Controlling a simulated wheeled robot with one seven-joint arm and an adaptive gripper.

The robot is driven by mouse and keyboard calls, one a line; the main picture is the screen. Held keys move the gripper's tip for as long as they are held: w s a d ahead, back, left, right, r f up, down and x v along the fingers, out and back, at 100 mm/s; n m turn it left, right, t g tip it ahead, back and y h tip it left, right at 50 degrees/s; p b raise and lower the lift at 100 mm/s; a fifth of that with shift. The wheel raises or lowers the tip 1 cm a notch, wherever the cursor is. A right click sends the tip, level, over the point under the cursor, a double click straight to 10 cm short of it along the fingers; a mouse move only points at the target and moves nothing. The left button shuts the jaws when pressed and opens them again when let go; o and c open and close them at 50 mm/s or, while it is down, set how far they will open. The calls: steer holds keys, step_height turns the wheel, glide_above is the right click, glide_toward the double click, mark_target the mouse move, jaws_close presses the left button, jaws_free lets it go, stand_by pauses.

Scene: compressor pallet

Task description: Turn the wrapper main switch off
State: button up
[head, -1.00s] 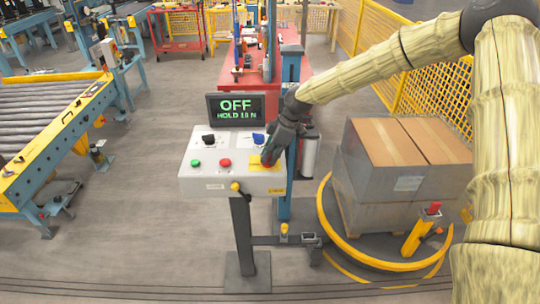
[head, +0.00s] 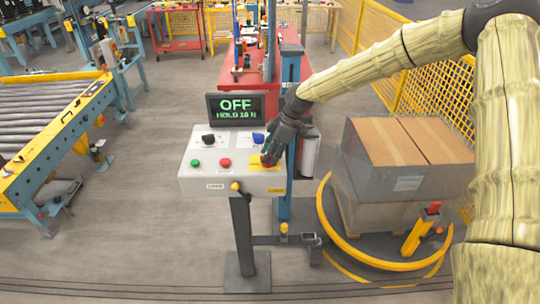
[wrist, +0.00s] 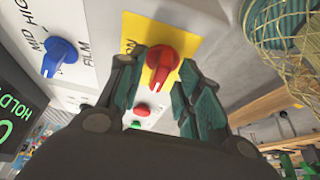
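The wrapper main switch is a red rotary knob (wrist: 165,58) on a yellow plate (wrist: 142,30), on the sloped top of a light grey control box (head: 215,150). In the head view, my gripper (head: 270,158) is over the box's right end and partly hides the knob. In the wrist view, my gripper (wrist: 164,68) has its two fingers apart, one on each side of the knob, with small gaps that suggest it is not clamped. The display (head: 236,108) above the box reads OFF and HOLD 10 N in green.
A blue knob (wrist: 60,55) marked MID and HIGH sits beside the yellow plate. A black knob (head: 208,140), green button (head: 195,163) and red button (head: 225,163) share the box. A blue post (head: 289,90) stands close behind; wrapped cartons (head: 400,185) stand at right.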

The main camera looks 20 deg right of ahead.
steer(key=v, duration=1.1)
steer(key=shift+d, duration=0.2)
